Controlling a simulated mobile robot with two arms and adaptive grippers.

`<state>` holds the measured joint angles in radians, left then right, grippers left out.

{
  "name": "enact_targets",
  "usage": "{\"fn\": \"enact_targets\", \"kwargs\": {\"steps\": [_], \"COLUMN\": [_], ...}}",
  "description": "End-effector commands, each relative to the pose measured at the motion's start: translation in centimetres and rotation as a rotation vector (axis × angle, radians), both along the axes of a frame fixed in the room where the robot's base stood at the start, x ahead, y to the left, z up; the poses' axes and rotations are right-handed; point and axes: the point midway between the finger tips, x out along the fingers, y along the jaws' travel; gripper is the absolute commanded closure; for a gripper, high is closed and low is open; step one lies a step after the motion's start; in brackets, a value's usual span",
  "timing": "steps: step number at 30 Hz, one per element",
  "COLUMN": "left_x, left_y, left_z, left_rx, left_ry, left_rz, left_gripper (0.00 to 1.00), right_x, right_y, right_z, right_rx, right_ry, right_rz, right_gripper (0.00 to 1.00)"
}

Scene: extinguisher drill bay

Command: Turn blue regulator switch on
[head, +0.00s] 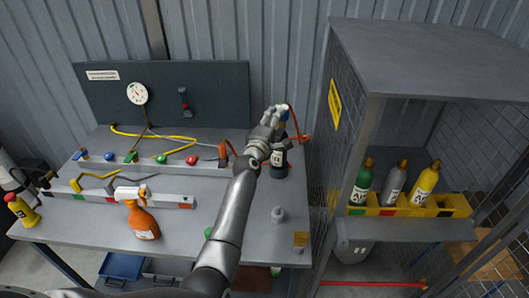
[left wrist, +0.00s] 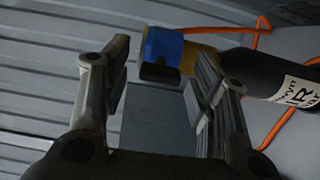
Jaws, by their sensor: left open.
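A black bottle (head: 279,162) with a white label stands at the right end of the workbench, partly hidden by my left gripper. The bottle also shows at the right of the left wrist view (left wrist: 265,75). A brass-coloured valve (left wrist: 203,58) is at its neck, with a blue regulator switch (left wrist: 164,47) at the end. My left gripper (left wrist: 160,68) is open, its fingers on either side of the blue switch; contact cannot be told. In the head view the gripper (head: 276,119) is at the bottle's top. My right gripper is not in view.
An orange hose (head: 301,128) runs beside the bottle. A mesh cage (head: 340,150) stands close on the right, with several cylinders inside.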

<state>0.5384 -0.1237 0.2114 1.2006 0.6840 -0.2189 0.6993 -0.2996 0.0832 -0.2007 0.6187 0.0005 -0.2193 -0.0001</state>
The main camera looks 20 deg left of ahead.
Motion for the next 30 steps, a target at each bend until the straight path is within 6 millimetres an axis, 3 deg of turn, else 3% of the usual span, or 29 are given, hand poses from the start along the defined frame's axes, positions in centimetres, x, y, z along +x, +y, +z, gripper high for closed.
{"fn": "enact_targets", "kwargs": {"steps": [4, 8, 30], "left_x": [0.0, 0.0, 0.0], "left_y": [0.0, 0.0, 0.0], "left_z": [-0.1, -0.1, 0.0], "left_rx": [0.036, 0.182, 1.617], "left_ry": [0.0, -0.003, -0.03], "left_rz": [0.0, 0.0, -0.002], "left_gripper": [0.46, 0.46, 0.46], "right_x": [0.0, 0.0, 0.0], "right_y": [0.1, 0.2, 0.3], "right_z": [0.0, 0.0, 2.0], "right_rx": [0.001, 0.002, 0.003], "right_ry": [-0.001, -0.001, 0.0], "right_rz": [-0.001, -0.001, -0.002], "right_gripper": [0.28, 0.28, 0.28]}}
